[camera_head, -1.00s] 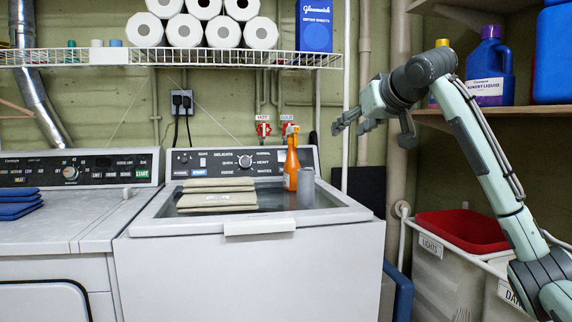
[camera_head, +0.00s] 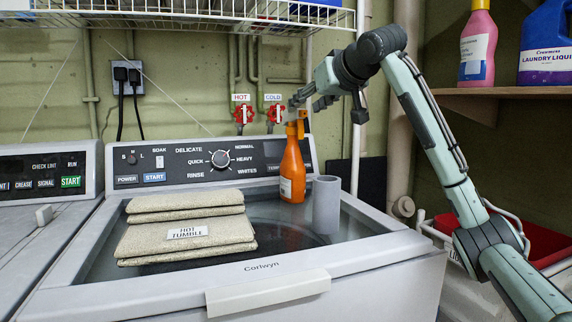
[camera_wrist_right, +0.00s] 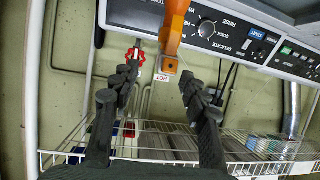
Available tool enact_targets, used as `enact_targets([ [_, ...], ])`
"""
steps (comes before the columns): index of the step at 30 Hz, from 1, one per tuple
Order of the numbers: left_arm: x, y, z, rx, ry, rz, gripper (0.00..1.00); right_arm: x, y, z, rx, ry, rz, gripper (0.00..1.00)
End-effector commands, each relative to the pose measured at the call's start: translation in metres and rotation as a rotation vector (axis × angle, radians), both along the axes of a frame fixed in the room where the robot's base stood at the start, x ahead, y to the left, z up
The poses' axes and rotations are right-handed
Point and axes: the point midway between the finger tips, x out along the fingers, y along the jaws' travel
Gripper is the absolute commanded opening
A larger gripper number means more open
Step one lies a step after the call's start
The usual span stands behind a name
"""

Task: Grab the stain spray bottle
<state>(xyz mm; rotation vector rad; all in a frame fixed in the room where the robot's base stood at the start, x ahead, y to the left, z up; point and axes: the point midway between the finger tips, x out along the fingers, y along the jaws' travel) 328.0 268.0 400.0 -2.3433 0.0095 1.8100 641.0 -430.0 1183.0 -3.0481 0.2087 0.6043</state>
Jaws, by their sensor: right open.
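The orange spray bottle (camera_head: 293,168) with a white label stands upright on the washer lid, in front of the control panel. Its orange head (camera_wrist_right: 172,35) shows in the right wrist view, ahead of and between the two fingers. My right gripper (camera_head: 300,104) comes in from the right at the height of the bottle's top and partly covers it. In the wrist view the fingers of my right gripper (camera_wrist_right: 160,86) are spread wide with nothing held between them. My left gripper is not in view.
A grey cylinder (camera_head: 326,204) stands close to the bottle's right. Folded beige cloths (camera_head: 187,236) lie to its left. Red hot and cold valves (camera_head: 243,114) are on the wall behind. A wire shelf (camera_head: 200,18) runs above. Bottles stand on a wooden shelf (camera_head: 500,91) at right.

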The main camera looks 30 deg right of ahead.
Motion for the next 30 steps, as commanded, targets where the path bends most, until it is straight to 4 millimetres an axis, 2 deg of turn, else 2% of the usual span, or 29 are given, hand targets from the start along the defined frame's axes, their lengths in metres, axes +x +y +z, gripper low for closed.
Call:
enact_targets([
  [3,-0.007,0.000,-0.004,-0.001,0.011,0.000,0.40,0.013,-0.001,-0.006,0.001,0.003,0.000,0.45],
  [8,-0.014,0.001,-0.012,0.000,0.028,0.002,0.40,0.021,-0.001,-0.011,-0.001,0.002,0.000,0.45],
  [13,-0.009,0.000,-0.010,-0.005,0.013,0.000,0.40,0.041,0.001,-0.024,0.001,0.006,0.000,0.45],
  [18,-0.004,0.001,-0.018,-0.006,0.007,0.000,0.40,0.060,0.000,-0.032,0.001,0.003,0.001,0.45],
  [26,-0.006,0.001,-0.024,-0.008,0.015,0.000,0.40,0.064,-0.001,-0.035,-0.002,0.002,0.001,0.45],
  [27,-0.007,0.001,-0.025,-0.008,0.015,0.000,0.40,0.064,-0.001,-0.035,-0.001,0.002,0.000,0.44],
  [30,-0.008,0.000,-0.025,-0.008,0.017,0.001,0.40,0.064,-0.001,-0.035,-0.001,0.002,0.000,0.31],
])
